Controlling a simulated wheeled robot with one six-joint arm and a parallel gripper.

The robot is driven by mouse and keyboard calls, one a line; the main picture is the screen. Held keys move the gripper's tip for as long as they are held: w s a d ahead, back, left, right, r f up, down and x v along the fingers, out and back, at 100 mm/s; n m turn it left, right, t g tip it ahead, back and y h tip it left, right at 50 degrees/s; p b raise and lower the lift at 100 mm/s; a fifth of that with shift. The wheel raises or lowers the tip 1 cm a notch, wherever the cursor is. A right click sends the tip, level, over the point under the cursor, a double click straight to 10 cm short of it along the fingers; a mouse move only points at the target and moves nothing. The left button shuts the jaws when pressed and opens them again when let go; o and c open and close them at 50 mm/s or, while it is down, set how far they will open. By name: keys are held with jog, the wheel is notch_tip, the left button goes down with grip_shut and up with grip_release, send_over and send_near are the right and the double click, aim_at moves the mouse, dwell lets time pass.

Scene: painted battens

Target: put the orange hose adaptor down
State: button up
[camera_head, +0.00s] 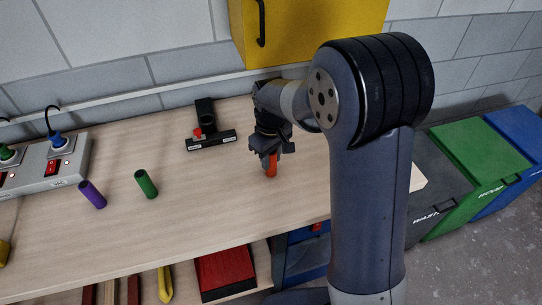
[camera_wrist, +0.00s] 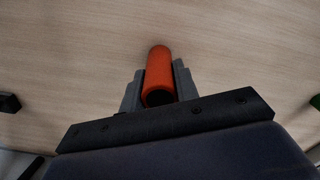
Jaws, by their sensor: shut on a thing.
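The orange hose adaptor (camera_head: 271,168) is a short orange tube with a dark hole in its end. My gripper (camera_head: 270,156) is shut on it, over the right part of the wooden bench top. In the wrist view the adaptor (camera_wrist: 158,70) lies between the two grey fingers of the gripper (camera_wrist: 159,88), with wood behind it. I cannot tell whether its lower end touches the bench.
A green tube (camera_head: 146,184) and a purple tube (camera_head: 92,194) stand on the bench to the left. A black tool (camera_head: 208,130) lies near the wall. A power strip (camera_head: 45,168) is at far left. Bare bench (camera_head: 215,205) lies between the green tube and my gripper.

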jog(key=o, duration=1)
notch_tip(320, 180, up, 12)
jog(key=shift+r, duration=0.1)
